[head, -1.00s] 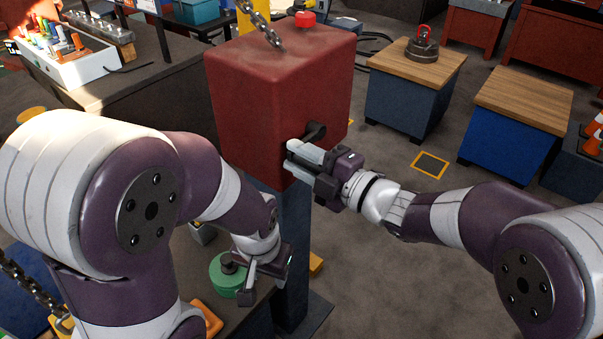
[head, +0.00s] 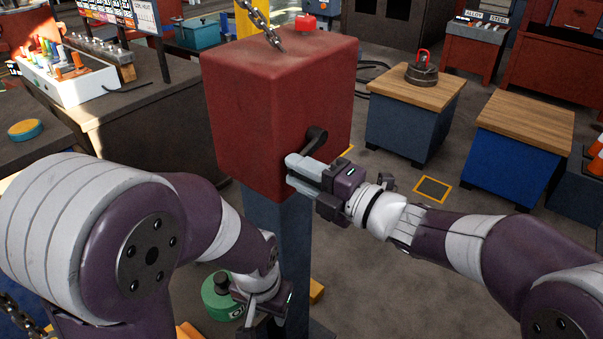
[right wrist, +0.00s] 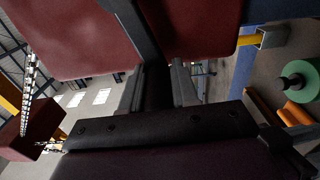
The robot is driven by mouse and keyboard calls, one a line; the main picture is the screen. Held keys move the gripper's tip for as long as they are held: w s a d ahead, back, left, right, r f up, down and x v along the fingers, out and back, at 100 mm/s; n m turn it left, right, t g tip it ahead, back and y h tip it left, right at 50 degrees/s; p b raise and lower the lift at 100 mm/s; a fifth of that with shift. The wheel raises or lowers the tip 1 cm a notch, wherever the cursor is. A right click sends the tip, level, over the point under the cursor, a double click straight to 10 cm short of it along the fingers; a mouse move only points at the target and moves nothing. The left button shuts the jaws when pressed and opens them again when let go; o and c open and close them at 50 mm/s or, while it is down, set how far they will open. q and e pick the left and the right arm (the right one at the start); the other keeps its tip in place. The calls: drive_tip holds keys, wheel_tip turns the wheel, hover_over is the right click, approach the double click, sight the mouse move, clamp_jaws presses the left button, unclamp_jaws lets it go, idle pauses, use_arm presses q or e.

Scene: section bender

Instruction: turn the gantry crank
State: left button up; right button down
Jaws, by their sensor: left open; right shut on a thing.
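The gantry crank is on the face of a red box (head: 275,105) on a grey post; its dark arm (head: 316,139) slants down and left from its pivot in the head view. My right gripper (head: 293,170) is shut on the crank's handle, which its fingers mostly hide. In the right wrist view a dark bar lies close in front of the jaws (right wrist: 165,90), with the red box behind. My left gripper (head: 262,306) is open, low beside the post, near a green round weight (head: 222,297). It holds nothing that I can see.
A red button (head: 303,22) and a hanging chain (head: 262,22) are at the box's top. Wood-topped cabinets (head: 525,122) stand to the right, one bearing a dark weight (head: 422,70). A workbench (head: 135,105) stands left. Grey floor is open between post and cabinets.

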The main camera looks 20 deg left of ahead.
drive_tip(key=c, duration=0.9)
unclamp_jaws()
drive_tip(key=shift+f, duration=0.2)
drive_tip(key=shift+r, duration=0.1)
drive_tip(key=v, duration=1.2)
drive_tip(key=shift+s+d, duration=0.1)
drive_tip(key=shift+d, duration=0.25)
